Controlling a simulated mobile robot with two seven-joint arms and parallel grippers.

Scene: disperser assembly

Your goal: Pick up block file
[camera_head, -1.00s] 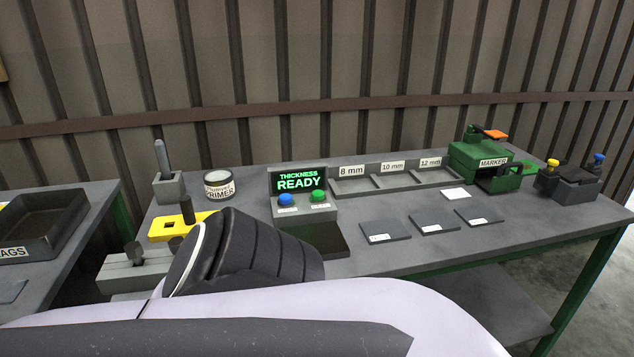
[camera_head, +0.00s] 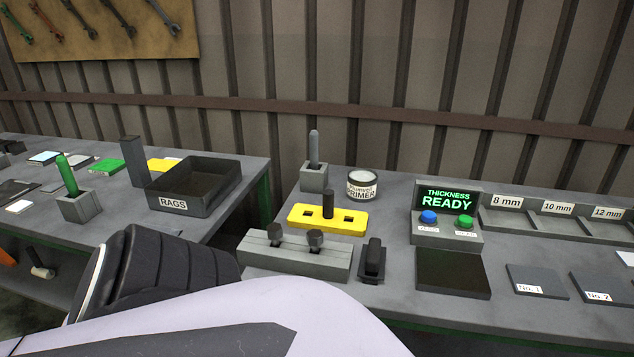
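No part carries a label saying block file, so I cannot tell for sure which one it is. A small dark block with a raised grip (camera_head: 373,260) stands on the right bench, just right of a grey clamp-like fixture (camera_head: 295,255). A grey-handled tool (camera_head: 314,148) stands upright in a square holder behind it. A green-handled tool (camera_head: 67,176) stands in another holder on the left bench. My arm crosses the bottom of the view, but neither of my grippers shows.
A yellow plate with a dark post (camera_head: 300,213), a primer can (camera_head: 361,186) and a thickness station (camera_head: 447,213) stand on the right bench (camera_head: 390,315). A rags tray (camera_head: 185,205) is on the left bench. A gap separates the benches.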

